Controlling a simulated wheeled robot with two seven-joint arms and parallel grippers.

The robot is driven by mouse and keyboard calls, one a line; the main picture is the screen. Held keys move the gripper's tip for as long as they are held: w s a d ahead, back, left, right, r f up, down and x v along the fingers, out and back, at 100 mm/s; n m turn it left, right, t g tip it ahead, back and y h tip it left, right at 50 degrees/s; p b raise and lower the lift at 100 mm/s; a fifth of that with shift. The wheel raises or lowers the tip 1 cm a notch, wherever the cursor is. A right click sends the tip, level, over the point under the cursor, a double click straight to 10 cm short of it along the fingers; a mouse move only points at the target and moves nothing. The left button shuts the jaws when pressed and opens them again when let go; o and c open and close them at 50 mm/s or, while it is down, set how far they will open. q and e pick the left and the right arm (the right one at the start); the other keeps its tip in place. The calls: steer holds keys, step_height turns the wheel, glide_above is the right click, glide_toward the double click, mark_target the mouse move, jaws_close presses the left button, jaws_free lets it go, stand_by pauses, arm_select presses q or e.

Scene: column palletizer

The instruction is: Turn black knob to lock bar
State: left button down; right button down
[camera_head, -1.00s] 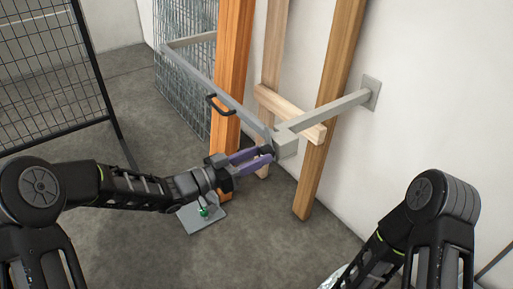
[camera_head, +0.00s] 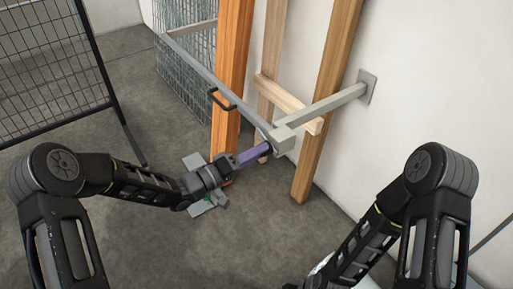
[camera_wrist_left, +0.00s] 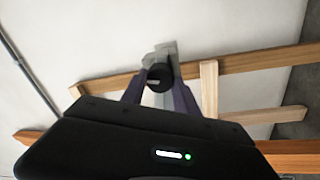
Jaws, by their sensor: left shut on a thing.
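The grey bar (camera_head: 205,78) runs from the wire mesh at the back to a square grey joint (camera_head: 285,138), with a black handle on its side. The black knob (camera_wrist_left: 159,77) sits at the joint, between the purple fingers of my left gripper in the left wrist view. In the head view my left gripper (camera_head: 264,148) is shut on the knob, and its fingers mostly hide it. My right arm (camera_head: 365,240) comes in at the lower right; its gripper is out of frame.
A grey arm fixes the joint to a wall plate (camera_head: 366,87) on the white wall. An orange post (camera_head: 231,70) and wooden beams (camera_head: 328,95) stand behind the bar. A black mesh fence (camera_head: 50,75) is at the left. The floor in the middle front is clear.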

arm_select(q)
steer(key=shift+n+p, duration=0.5)
steer(key=shift+n, duration=1)
steer(key=c, duration=0.9)
jaws_free()
steer(key=v, duration=0.8)
steer(key=shift+d, duration=0.15)
steer(key=shift+f, duration=0.1)
